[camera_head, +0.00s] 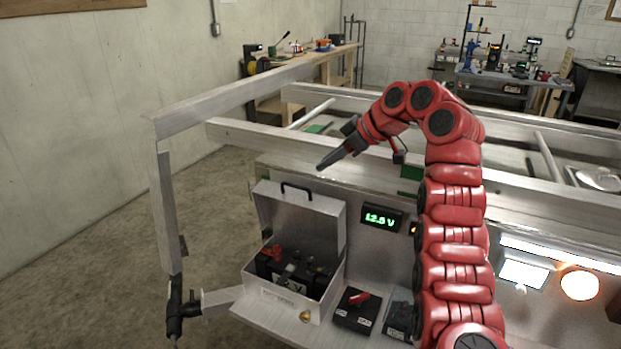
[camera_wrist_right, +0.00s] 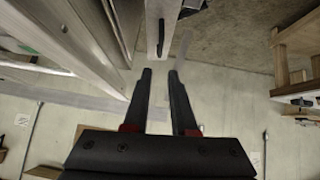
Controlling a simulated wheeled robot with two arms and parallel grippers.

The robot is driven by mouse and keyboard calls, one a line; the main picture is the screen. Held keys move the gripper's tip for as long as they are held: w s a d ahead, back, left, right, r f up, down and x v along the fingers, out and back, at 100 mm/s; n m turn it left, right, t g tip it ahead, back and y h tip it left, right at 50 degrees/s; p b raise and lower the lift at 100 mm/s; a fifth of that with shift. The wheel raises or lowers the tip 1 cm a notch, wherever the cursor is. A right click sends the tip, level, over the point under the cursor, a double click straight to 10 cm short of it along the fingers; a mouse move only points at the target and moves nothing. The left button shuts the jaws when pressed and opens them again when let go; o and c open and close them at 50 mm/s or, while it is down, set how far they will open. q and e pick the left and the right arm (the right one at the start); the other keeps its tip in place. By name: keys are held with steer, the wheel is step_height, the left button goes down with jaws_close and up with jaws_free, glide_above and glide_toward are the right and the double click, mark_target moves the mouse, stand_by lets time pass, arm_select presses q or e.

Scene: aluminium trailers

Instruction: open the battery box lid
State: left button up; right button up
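The battery box (camera_head: 285,305) is a light metal box on the ledge at the trailer's front. Its lid (camera_head: 312,222) stands raised at the back of the box, with a black handle (camera_head: 296,187) on its top edge. A dark battery (camera_head: 300,277) with a red terminal cover shows inside. My right gripper (camera_head: 322,165) is in the air above and behind the lid, apart from it. In the right wrist view its two fingers (camera_wrist_right: 159,75) are spread with nothing between them. My left gripper is in neither view.
A green-lit voltage display (camera_head: 381,218) is on the panel right of the lid. A small black box with a red switch (camera_head: 357,311) sits right of the battery box. Aluminium trailer beams (camera_head: 240,98) run behind and left. Bare floor (camera_head: 90,260) lies at left.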

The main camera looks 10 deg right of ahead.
steer(key=v, duration=0.3)
steer(key=shift+r, duration=0.1)
